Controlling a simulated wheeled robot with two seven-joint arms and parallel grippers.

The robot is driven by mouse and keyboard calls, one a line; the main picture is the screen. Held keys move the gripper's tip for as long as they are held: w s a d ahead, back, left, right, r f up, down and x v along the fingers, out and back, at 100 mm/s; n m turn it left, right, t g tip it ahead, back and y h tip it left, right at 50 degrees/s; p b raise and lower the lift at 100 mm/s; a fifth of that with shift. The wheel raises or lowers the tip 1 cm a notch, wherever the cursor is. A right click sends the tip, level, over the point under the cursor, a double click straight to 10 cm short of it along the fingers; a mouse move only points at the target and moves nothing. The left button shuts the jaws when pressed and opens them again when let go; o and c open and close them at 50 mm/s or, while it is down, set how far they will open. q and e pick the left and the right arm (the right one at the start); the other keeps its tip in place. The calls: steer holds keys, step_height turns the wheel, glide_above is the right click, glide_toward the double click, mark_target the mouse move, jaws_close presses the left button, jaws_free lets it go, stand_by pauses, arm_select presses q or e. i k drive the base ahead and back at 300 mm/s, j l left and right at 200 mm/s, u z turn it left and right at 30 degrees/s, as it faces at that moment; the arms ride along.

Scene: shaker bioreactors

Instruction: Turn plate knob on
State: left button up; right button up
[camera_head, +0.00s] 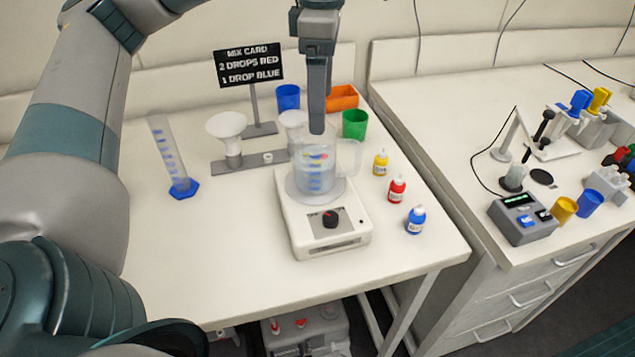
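The hot plate stirrer (303,244) is a white box on the left table. Its knob (330,219) is dark with a reddish mark and sits on the front panel, with nothing touching it. A clear beaker (316,174) with blue markings and some liquid stands on the plate's round top. My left gripper (317,130) points down from the top of the view, at the beaker's rim and behind the knob. Its fingers overlap in this view, so I cannot tell their gap or whether they touch the beaker. My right gripper is not in view.
Yellow (381,163), red (397,190) and blue (415,220) dropper bottles stand right of the plate. A funnel rack (232,167), graduated cylinder (182,188) and mix card (249,66) are left and behind. The table front before the plate is clear.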

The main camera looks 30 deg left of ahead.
mark_target(331, 220)
steer(key=k+l, duration=0.75)
steer(key=k, duration=0.1)
